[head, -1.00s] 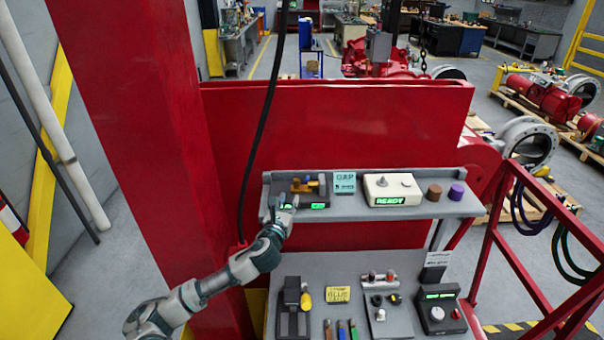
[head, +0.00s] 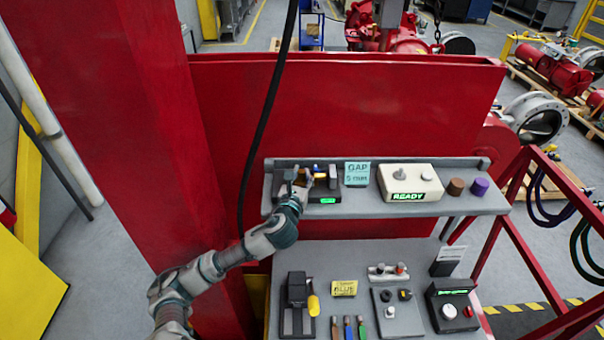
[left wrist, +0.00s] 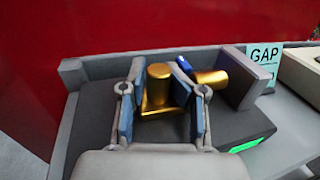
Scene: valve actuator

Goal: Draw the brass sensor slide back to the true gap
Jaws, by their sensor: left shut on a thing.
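The brass sensor slide (left wrist: 158,90) shows in the left wrist view as an upright round brass post on a flat brass foot. A brass cylinder (left wrist: 211,77) lies to its right, pointing at a grey upright plate (left wrist: 238,80). My left gripper (head: 297,186) is over the left part of the dark gauge block on the shelf. In the left wrist view my left gripper (left wrist: 160,88) has one finger on each side of the post and is shut on it. The fingers hide part of the slide's foot. The block's green display (head: 328,201) is too small to read. My right gripper is not in view.
A teal GAP card (head: 357,174) reading 5 mm stands right of the block. A cream READY unit (head: 410,183), a brown knob (head: 456,186) and a purple knob (head: 480,186) follow along the shelf (head: 350,206). A lower bench holds tools and a control box (head: 452,306).

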